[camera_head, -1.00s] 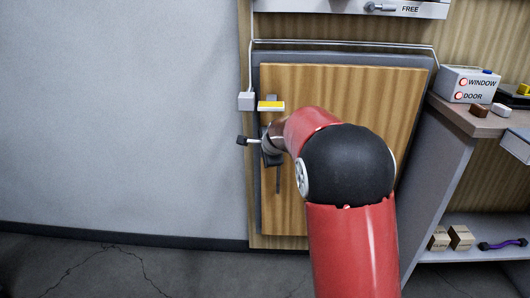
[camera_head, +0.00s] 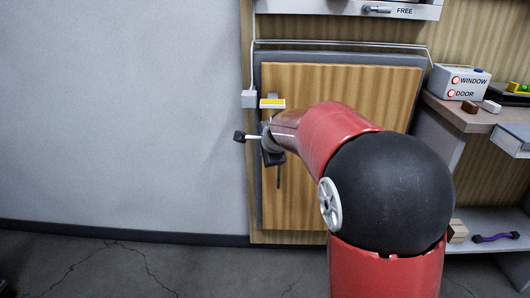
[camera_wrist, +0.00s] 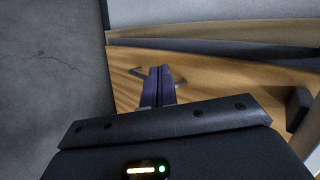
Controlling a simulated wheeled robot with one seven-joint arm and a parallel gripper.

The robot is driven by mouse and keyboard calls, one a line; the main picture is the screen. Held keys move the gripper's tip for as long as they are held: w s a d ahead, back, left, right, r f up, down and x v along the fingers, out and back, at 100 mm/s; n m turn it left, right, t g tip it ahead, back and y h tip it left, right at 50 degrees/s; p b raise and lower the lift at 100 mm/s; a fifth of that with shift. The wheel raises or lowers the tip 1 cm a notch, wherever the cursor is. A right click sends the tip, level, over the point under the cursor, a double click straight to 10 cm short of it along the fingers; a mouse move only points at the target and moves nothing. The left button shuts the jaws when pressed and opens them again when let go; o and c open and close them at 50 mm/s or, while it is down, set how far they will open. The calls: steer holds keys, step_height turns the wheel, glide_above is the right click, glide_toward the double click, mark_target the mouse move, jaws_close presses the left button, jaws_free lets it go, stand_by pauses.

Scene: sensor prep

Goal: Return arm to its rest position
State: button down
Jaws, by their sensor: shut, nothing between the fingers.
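My red arm reaches up from the lower right in the head view and bends left, its end in front of the left side of a wooden door panel (camera_head: 340,82). My gripper (camera_wrist: 160,72) shows in the wrist view as two dark purple fingers pressed together with nothing between them. The panel's wood grain (camera_wrist: 215,75) lies behind the fingertips. A thin grey metal piece shows on both sides of them; whether they touch it cannot be told. In the head view the fingers are hard to tell apart from the dark parts near the panel's left edge.
A yellow-and-white label (camera_head: 272,103) is at the panel's upper left, beside a small grey box (camera_head: 249,99). A control box (camera_head: 458,82) marked WINDOW and DOOR, with two red lights, stands on the right-hand counter (camera_head: 462,117). The wall (camera_head: 120,110) and floor to the left are clear.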

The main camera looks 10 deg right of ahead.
steer(key=s+d+r+n+g, duration=0.15)
steer(key=s+n, duration=0.25)
steer(key=s, duration=0.5)
steer(key=s+d+r+n, duration=0.1)
steer(key=s+r+n, duration=0.15)
steer(key=s, duration=0.55)
steer(key=s+f+n+g, duration=0.1)
steer(key=s+n, duration=0.4)
steer(key=s, duration=0.5)
steer(key=s+d+f+n+g+h, duration=0.1)
steer(key=s+f+n, duration=0.3)
steer(key=s, duration=0.6)
steer(key=shift+d+n, duration=0.3)
steer(key=shift+n, duration=0.25)
steer(key=shift+d+f, duration=0.1)
